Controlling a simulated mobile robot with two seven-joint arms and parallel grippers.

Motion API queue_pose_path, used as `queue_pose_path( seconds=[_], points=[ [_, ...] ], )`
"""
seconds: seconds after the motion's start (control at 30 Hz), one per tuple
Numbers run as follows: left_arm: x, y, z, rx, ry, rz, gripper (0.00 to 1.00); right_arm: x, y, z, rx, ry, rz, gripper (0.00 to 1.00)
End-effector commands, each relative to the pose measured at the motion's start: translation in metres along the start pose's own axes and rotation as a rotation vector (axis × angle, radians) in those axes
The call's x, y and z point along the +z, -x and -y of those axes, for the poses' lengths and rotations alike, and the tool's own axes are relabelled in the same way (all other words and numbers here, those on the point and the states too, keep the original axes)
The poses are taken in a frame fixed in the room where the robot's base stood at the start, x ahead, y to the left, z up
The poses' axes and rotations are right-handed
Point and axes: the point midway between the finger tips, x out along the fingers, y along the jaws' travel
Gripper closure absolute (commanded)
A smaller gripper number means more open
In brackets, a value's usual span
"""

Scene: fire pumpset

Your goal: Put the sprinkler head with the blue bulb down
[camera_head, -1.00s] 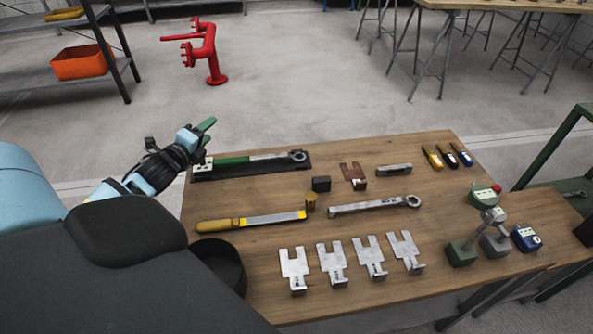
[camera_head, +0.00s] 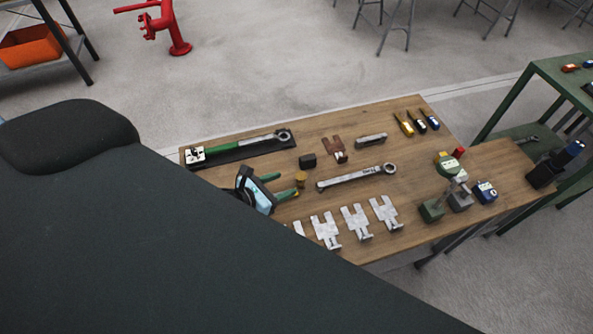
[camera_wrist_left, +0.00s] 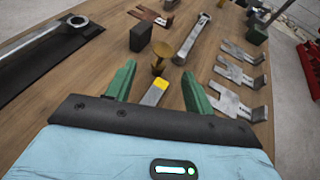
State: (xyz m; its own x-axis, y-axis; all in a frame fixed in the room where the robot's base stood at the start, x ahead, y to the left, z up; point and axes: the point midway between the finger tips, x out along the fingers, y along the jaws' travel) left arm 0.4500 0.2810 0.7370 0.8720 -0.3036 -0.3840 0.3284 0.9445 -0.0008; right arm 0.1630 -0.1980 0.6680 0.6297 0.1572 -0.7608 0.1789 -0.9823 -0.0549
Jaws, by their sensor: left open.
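My left gripper (camera_head: 278,187) is open over the left part of the wooden table (camera_head: 345,126). In the left wrist view its green fingers (camera_wrist_left: 159,72) are apart, with nothing gripped. A small brass piece (camera_head: 301,179) stands just beyond the fingertips; it also shows in the left wrist view (camera_wrist_left: 159,56). It could be a sprinkler head, but no blue bulb shows on it. The yellow-ended tip of a flat bar (camera_wrist_left: 155,93) lies between the fingers, below them. I cannot make out a blue-bulbed sprinkler head. My right gripper is not in view.
A black block (camera_head: 307,161), a long wrench (camera_head: 355,176) and forked metal plates (camera_head: 326,230) lie near the gripper. A green-handled wrench (camera_head: 240,146) lies at the back. Gauges (camera_head: 486,191) stand at the right. Bare wood shows between the items.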

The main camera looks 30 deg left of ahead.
Motion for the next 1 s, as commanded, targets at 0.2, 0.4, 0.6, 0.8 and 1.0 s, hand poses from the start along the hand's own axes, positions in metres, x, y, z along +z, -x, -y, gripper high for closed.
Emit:
queue_pose_path(
  seconds=[0.2,0.4,0.6,0.8,1.0],
  points=[
    [0.000,-0.001,0.001,-0.001,0.000,0.000,0.47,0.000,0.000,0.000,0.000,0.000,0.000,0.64],
    [0.001,-0.016,0.000,0.001,0.002,0.001,0.47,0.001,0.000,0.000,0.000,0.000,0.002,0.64],
    [0.001,-0.027,0.000,0.000,0.001,0.000,0.47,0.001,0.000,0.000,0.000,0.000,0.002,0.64],
    [0.005,-0.038,0.000,0.001,0.003,0.003,0.47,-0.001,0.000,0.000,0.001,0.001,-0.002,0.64],
    [0.007,-0.065,0.001,0.001,0.004,0.002,0.47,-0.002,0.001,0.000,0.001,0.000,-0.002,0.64]
  ],
)
